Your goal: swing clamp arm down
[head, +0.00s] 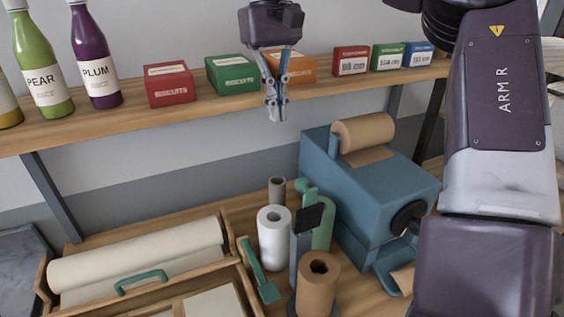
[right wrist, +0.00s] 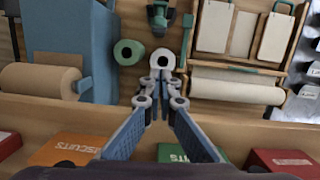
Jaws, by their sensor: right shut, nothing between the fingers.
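The arm looks raised, but which part is the clamp arm is unclear. A brown paper roll (head: 318,285) stands upright in front of the post. My right gripper (head: 276,115) is shut and empty, hanging fingers down by the front of the shelf, well above the bench and apart from the post. The right wrist view shows its fingertips (right wrist: 160,92) close together, with green parts (right wrist: 160,16) beyond. My left gripper is not in view.
A shelf (head: 130,122) with bottles and biscuit boxes lies close to the right gripper. On the bench are a white roll (head: 273,245), a blue machine (head: 375,185) with a brown roll on top, and a wooden tray with a wide paper roll (head: 140,255).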

